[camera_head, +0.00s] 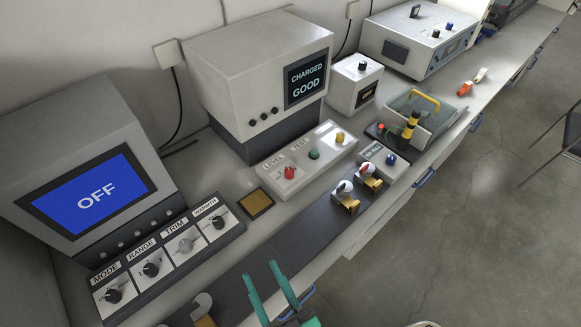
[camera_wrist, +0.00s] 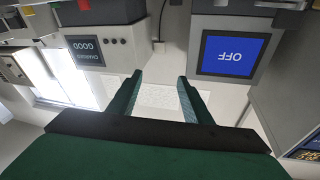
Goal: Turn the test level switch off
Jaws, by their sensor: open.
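A light grey box (camera_head: 270,182) labelled LEVEL and TEST stands in front of the middle monitor. It has a red knob (camera_head: 290,173) by LEVEL, a green knob (camera_head: 313,155) by TEST and a yellow knob (camera_head: 340,138) at its right end. The level knob's setting is too small to tell. The middle monitor (camera_head: 306,79) reads CHARGED GOOD; it also shows upside down in the wrist view (camera_wrist: 87,49). My gripper (camera_head: 262,271) is open and empty at the front edge of the bench, nearer the camera than the box. Its green fingers (camera_wrist: 159,78) are apart.
A left monitor (camera_head: 95,190) reads OFF above a panel of several knobs (camera_head: 165,262). A tray with a yellow handle (camera_head: 424,97) stands at right.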

